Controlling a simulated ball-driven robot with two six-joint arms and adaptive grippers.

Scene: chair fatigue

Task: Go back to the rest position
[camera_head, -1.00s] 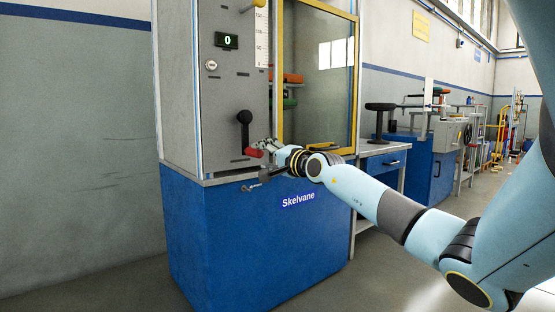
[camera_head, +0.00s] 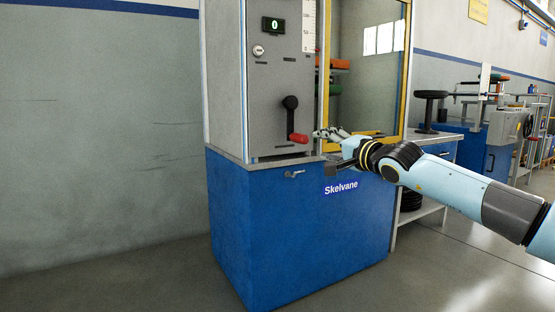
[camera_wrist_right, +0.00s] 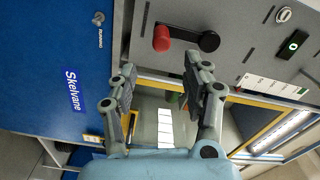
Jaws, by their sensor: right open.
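My right gripper (camera_head: 326,150) is open and empty. In the head view it is in front of the machine, just right of the crank's red handle (camera_head: 298,138). The black crank arm (camera_head: 290,115) hangs down on the grey panel of the blue Skelvane machine (camera_head: 290,230). In the right wrist view the two fingers (camera_wrist_right: 160,68) are spread apart with nothing between them. The red handle (camera_wrist_right: 162,38) lies beyond the fingertips, apart from them. My left gripper is not in view.
The yellow-framed glass door (camera_head: 404,70) is right of the panel, close behind my right gripper in the picture. A side bench (camera_head: 440,152) with a black stool-like object (camera_head: 430,108) stands further right. The floor at left (camera_head: 110,285) is clear.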

